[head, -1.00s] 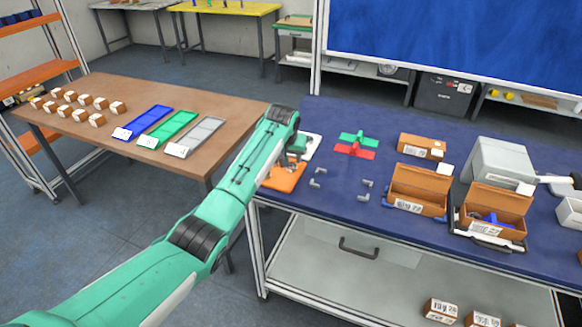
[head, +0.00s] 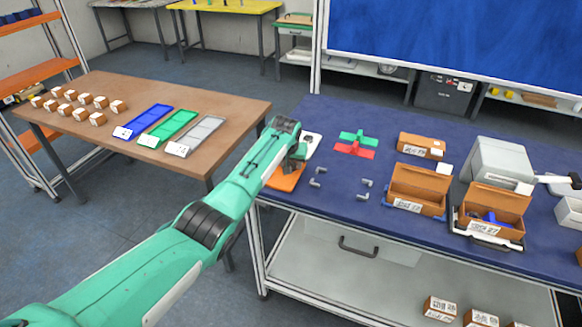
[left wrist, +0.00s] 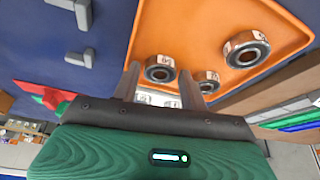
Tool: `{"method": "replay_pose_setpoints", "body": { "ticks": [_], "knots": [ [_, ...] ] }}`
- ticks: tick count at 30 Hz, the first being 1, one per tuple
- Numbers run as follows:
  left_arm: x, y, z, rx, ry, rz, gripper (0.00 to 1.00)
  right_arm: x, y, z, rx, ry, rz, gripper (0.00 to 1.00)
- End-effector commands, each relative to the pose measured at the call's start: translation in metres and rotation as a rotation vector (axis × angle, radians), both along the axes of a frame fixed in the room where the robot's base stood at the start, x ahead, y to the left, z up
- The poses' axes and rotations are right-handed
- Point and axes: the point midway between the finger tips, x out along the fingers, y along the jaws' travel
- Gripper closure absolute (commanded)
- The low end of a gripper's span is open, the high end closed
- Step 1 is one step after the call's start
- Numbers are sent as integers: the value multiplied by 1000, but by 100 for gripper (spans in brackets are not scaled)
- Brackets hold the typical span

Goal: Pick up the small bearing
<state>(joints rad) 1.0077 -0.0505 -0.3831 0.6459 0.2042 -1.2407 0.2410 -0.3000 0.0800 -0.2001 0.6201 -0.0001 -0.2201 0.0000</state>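Three metal ring bearings lie on the orange tray (left wrist: 185,25) in the left wrist view. One bearing (left wrist: 160,68) shows between the fingertips of my left gripper (left wrist: 159,82). A second, smaller-looking bearing (left wrist: 207,80) is just beside the right-hand finger. A third, larger-looking bearing (left wrist: 247,48) is farther right. My left gripper is open, with its fingers apart and nothing visibly clamped. In the head view my left gripper (head: 298,155) is over the orange tray (head: 284,182), and the arm hides the bearings. My right gripper is not seen.
Grey brackets (head: 318,178) stand right of the tray. Green (head: 352,137) and red (head: 354,150) parts lie behind them. Open brown boxes (head: 420,185) and a grey machine (head: 498,160) fill the right side. A brown table (head: 225,105) stands at left.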

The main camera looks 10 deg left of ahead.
Motion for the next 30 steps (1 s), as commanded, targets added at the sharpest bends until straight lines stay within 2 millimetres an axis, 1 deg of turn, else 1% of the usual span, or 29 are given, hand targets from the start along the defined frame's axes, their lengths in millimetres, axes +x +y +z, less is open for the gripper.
{"method": "replay_pose_setpoints", "body": {
  "ticks": [1,4,5,13,17,20,23,29,30],
  "knots": [
    [0,0,0,0,0,0,67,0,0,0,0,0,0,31],
    [0,0,0,0,0,0,87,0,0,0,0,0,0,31],
    [0,0,0,0,0,0,88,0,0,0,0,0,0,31],
    [0,0,1,0,0,0,88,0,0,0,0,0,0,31],
    [0,0,8,0,-1,0,88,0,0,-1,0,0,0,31],
    [1,0,21,0,-3,0,88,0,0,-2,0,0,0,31],
    [1,0,41,0,-5,0,88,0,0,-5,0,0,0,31],
    [1,0,100,-1,-6,1,88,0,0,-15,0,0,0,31],
    [1,0,113,-1,-7,1,88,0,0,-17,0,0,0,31]
  ]
}}
